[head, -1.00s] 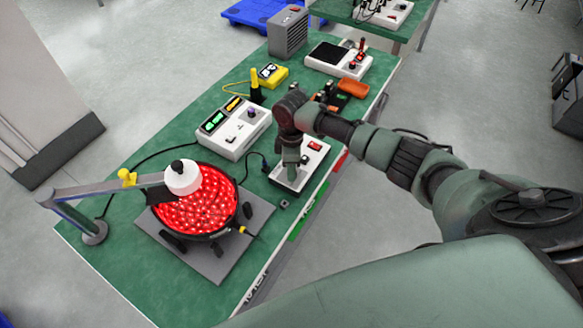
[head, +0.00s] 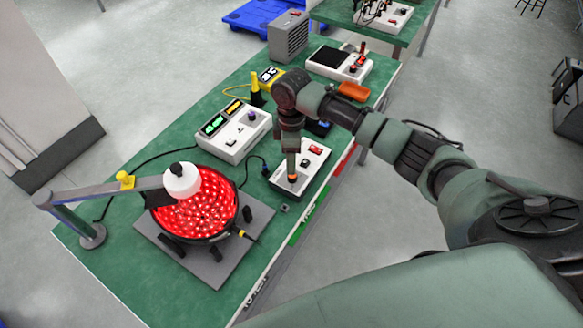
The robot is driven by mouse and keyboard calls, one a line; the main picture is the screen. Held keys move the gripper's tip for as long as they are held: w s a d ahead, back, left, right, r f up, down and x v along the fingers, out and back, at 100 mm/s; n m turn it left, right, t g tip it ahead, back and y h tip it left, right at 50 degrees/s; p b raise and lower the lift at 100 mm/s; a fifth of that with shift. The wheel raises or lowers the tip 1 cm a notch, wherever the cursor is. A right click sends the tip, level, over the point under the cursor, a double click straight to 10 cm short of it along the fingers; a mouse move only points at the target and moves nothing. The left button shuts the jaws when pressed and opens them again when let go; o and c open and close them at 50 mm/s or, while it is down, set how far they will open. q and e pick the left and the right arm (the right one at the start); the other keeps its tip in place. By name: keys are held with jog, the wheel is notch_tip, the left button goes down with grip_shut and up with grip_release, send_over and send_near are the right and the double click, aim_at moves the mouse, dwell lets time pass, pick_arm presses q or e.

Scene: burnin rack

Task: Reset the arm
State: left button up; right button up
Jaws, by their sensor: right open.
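My right arm comes in from the right, over the green bench. Its gripper (head: 292,172) points down over the left end of a small white control box (head: 316,166) with a red switch (head: 316,149). The fingertips are small in the picture and sit just above a dark and orange spot on the box; I cannot tell whether they touch it. The gripper is open and I see nothing held in it. My left gripper is not in view.
On the green bench (head: 115,255) a round fixture of red lights (head: 205,212) stands on a grey plate, under a lamp arm (head: 105,188). A white meter (head: 234,131), a yellow multimeter (head: 270,76), an orange item (head: 353,91) and a grey box (head: 288,36) stand farther back.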

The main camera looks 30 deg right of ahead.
jog(key=shift+r, duration=0.75)
